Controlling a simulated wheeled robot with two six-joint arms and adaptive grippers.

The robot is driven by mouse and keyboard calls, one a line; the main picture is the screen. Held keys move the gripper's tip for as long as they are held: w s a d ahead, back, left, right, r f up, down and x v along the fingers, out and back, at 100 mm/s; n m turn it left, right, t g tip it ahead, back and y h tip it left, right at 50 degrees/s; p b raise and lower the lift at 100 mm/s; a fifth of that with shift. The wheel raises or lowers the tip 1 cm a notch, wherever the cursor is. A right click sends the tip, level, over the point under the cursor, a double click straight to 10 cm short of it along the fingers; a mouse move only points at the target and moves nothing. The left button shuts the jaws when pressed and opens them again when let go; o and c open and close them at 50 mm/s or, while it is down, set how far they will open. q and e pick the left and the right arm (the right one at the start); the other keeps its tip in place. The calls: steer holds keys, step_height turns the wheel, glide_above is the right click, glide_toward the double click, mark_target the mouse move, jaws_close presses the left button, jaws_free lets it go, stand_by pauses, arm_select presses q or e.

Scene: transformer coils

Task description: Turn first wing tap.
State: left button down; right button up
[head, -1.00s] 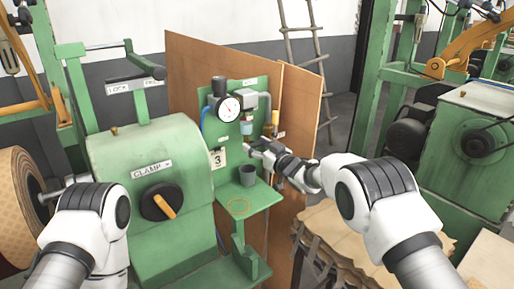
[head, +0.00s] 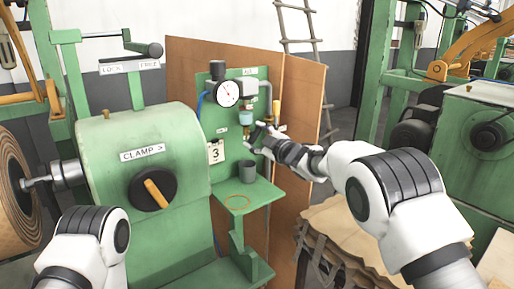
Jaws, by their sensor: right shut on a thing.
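The green air panel (head: 219,125) carries a round gauge (head: 228,93) and a small clear blue bowl (head: 246,118) under a grey pipe (head: 267,92). My right gripper (head: 252,137) is at the panel, just below and beside the bowl. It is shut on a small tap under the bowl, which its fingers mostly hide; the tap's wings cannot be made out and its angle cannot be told. My left arm shows at the lower left, but its gripper is out of view.
A dark grey cup (head: 247,171) stands on the green shelf (head: 262,191) below the panel, with a ring mark in front. The clamp machine (head: 105,140) with its orange-handled knob (head: 153,188) is at left. Brown boards (head: 298,88) stand behind the panel.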

steer(key=n+b, duration=0.4)
steer(key=shift+f, duration=0.3)
steer(key=shift+s+a+n+b, duration=0.1)
steer(key=shift+n+b, duration=0.75)
steer(key=shift+n, duration=0.55)
steer(key=o, duration=1.1)
steer(key=shift+o, duration=0.3)
steer(key=shift+s, duration=0.1)
steer(key=shift+r, duration=0.15)
